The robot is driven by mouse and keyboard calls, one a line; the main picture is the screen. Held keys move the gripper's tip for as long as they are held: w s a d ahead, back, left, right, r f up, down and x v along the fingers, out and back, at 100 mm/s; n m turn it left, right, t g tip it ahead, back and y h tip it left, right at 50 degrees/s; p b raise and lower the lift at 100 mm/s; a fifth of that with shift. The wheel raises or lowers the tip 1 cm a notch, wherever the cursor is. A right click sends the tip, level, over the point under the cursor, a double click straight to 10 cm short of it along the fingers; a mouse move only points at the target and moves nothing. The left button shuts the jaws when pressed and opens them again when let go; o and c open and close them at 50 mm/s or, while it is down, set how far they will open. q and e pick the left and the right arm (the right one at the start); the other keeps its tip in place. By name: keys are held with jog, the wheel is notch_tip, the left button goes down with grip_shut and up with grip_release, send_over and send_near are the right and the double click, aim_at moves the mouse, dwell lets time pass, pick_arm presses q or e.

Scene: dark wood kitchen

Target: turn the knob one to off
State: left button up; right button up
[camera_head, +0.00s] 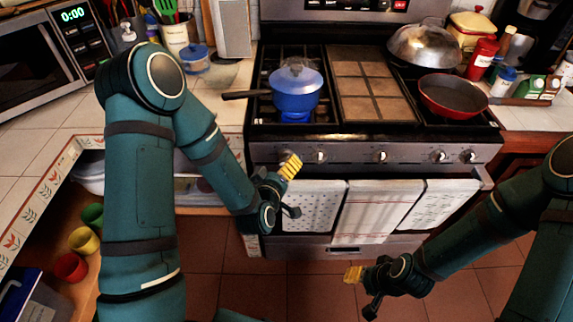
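The stove's front panel (350,153) carries a row of knobs. A knob at the left (318,156) shows just right of my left gripper (291,189); the panel's far left end is partly covered by that gripper. The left gripper's yellow-padded finger is up near the panel and its dark finger is lower, apart from it, so it looks open and empty. I cannot tell whether it touches a knob. A blue flame (295,117) burns under the blue pot (296,94). My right gripper (362,291) is low in front of the stove, open and empty.
A red pan (453,96) and a domed lid (423,46) are on the stove's right side. The pot's dark handle (246,95) points left. Towels (374,210) hang on the oven front below the knobs. The floor ahead is clear.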

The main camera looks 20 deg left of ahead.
aim_at(286, 158)
pick_arm(q)
jog(key=shift+x, duration=2.55)
jog(key=c, duration=1.2)
